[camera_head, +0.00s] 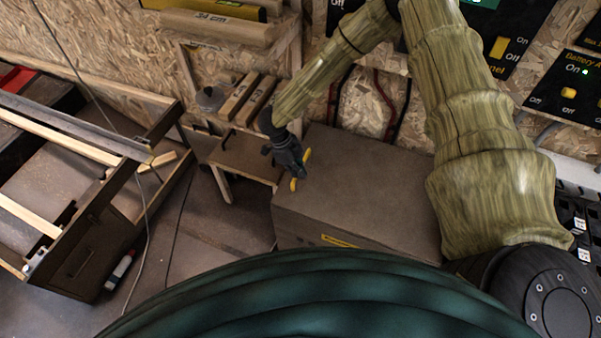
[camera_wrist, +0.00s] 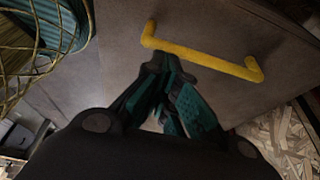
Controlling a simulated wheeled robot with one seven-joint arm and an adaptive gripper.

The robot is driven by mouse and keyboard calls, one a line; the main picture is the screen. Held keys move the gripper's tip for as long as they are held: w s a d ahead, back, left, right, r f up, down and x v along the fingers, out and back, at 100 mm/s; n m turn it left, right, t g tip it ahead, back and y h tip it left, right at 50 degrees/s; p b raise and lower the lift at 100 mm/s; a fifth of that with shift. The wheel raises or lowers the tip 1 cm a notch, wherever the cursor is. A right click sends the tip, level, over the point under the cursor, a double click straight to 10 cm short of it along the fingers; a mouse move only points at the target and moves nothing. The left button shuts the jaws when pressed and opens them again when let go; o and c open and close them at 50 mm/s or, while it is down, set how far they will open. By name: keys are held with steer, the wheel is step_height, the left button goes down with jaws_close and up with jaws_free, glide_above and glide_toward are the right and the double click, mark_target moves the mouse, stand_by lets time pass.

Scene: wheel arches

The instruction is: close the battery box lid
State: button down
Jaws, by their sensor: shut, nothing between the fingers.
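The battery box (camera_head: 335,229) is a large brown box against the back wall, with a yellow label on its front. Its flat brown lid (camera_head: 370,180) lies over the top and looks down; I cannot tell whether a small gap remains. A yellow bar handle (camera_head: 306,156) is near the lid's left side. It also shows in the wrist view (camera_wrist: 205,58), ahead of the fingers. My gripper (camera_head: 298,172) is at the handle, shut and empty. In the wrist view its fingertips (camera_wrist: 164,66) are close beside the bar's left part; contact cannot be told.
A small wooden shelf (camera_head: 243,158) stands just left of the box, with a grey round pot (camera_head: 211,98) and wood blocks behind it. A wooden-framed bench (camera_head: 85,235) fills the left. Dark switch panels (camera_head: 570,85) are on the chipboard wall at right. Floor shows between bench and box.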

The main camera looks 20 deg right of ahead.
steer(key=p+v, duration=0.5)
steer(key=v, duration=0.3)
steer(key=s+f+n+t, duration=0.1)
steer(key=s+f+n, duration=0.1)
steer(key=s+n, duration=0.2)
steer(key=s+d+f+n+t, duration=0.1)
steer(key=s+f+n+t, duration=0.1)
steer(key=s+n, duration=0.3)
steer(key=s+d+f+n+t+h+b, duration=0.1)
steer(key=s+f+n+t, duration=0.1)
steer(key=s+f+n, duration=0.1)
steer(key=shift+s+d+f+n, duration=0.1)
steer(key=shift+s+f+n, duration=0.1)
steer(key=shift+s+n, duration=0.35)
steer(key=shift+s+d+f+n, duration=0.1)
steer(key=shift+s+f+n, duration=0.2)
steer(key=shift+n, duration=0.45)
steer(key=s+r+n+g+y, duration=0.2)
steer(key=s+n, duration=0.9)
steer(key=s, duration=0.9)
steer(key=shift+s+a+n+y, duration=0.3)
steer(key=shift+a+n+y, duration=0.1)
steer(key=shift+y, duration=0.5)
steer(key=shift+d+r, duration=0.1)
steer(key=shift+r, duration=0.05)
